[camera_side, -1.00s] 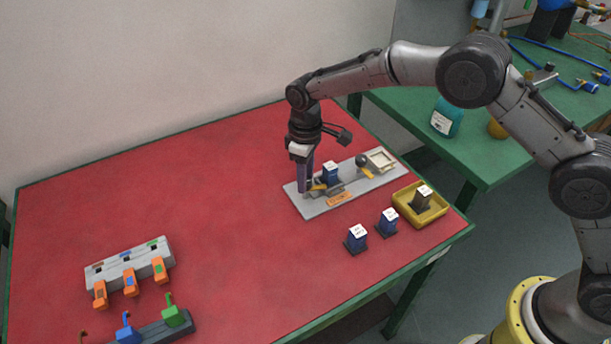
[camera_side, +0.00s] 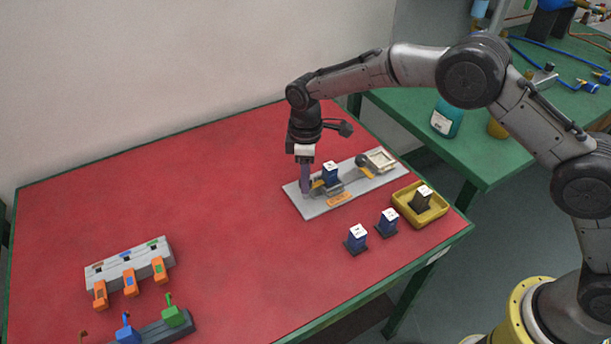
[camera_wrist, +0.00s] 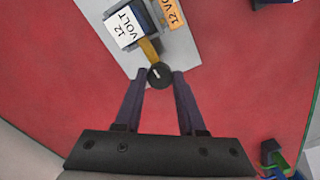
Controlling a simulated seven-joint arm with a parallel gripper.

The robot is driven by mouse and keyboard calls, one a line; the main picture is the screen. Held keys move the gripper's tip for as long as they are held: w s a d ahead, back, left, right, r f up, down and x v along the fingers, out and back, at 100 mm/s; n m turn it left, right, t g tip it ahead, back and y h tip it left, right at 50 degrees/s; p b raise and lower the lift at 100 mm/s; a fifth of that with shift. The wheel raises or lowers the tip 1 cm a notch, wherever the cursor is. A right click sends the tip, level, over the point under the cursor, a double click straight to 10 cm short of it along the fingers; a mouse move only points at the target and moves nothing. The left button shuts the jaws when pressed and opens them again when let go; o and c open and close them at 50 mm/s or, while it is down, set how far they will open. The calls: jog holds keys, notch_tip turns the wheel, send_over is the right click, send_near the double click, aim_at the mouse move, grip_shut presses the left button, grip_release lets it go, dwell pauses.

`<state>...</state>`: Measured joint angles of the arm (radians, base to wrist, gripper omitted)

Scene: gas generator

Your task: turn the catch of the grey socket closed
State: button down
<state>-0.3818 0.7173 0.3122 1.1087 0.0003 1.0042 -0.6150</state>
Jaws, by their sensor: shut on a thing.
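The grey plate (camera_side: 312,209) carries a blue block (camera_side: 330,172) standing in a socket, whose walls are mostly hidden. In the wrist view the block (camera_wrist: 146,22) shows a white "12 VOLT" label. The catch is a yellow bar (camera_wrist: 149,48) with a round dark knob (camera_wrist: 160,75) at its end. The bar reaches from the knob to the block's near side; I cannot tell whether it overlaps the block. My gripper (camera_wrist: 160,80) points down at the plate's left end, fingers shut on the knob. In the side view my gripper (camera_side: 305,190) partly hides the knob.
An empty pale socket (camera_side: 381,159) with another dark knob (camera_side: 362,160) is at the plate's right end. Two blue blocks (camera_side: 356,238) (camera_side: 389,221) and a yellow tray (camera_side: 430,216) holding a dark block stand in front.

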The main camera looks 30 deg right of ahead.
jog(key=shift+r, duration=0.1)
jog(key=c, duration=0.5)
grip_release()
notch_tip(320, 180, up, 14)
dwell(0.4)
